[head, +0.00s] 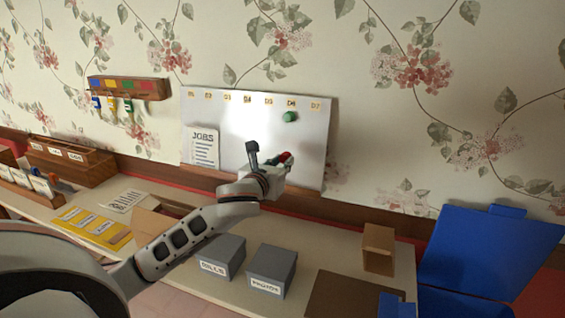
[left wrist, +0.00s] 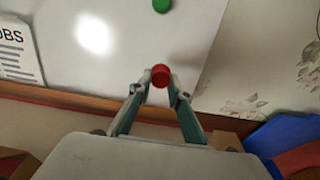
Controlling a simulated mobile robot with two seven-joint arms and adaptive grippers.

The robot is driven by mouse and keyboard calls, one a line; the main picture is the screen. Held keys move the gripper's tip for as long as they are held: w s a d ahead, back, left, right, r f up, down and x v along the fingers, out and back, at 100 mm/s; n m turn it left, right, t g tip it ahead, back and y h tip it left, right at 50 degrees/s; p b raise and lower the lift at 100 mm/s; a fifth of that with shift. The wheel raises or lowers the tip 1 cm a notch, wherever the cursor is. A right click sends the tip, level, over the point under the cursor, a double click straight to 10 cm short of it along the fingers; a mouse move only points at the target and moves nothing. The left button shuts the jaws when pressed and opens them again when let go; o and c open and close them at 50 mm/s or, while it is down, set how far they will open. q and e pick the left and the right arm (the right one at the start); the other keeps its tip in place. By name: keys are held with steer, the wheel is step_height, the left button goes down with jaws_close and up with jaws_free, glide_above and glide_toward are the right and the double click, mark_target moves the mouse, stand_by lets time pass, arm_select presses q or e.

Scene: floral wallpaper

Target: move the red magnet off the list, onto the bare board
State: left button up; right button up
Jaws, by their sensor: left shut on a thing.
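The red magnet (left wrist: 161,75) is between the fingertips of my left gripper (left wrist: 160,85), which is shut on it. In the head view the red magnet (head: 285,157) shows at the tip of my left gripper (head: 277,170), in front of the right half of the whiteboard (head: 235,125). I cannot tell whether the magnet touches the board. The JOBS list (head: 204,147) is on the board's lower left, well to the left of the magnet; its edge shows in the left wrist view (left wrist: 18,50). My right gripper is not in view.
A green magnet (head: 290,116) is on the board above the red one, below a row of day labels. Two grey boxes (head: 272,270) and a brown box (head: 378,248) stand on the desk below. A key rack (head: 130,87) hangs left of the board.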

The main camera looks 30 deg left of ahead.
arm_select(q)
steer(key=shift+x, duration=3.05)
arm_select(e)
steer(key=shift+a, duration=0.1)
arm_select(q)
steer(key=shift+f, duration=0.1)
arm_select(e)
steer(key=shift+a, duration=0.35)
arm_select(q)
steer(key=shift+w, duration=0.2)
steer(key=shift+w, duration=0.15)
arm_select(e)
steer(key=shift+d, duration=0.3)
arm_select(q)
steer(key=o, duration=1)
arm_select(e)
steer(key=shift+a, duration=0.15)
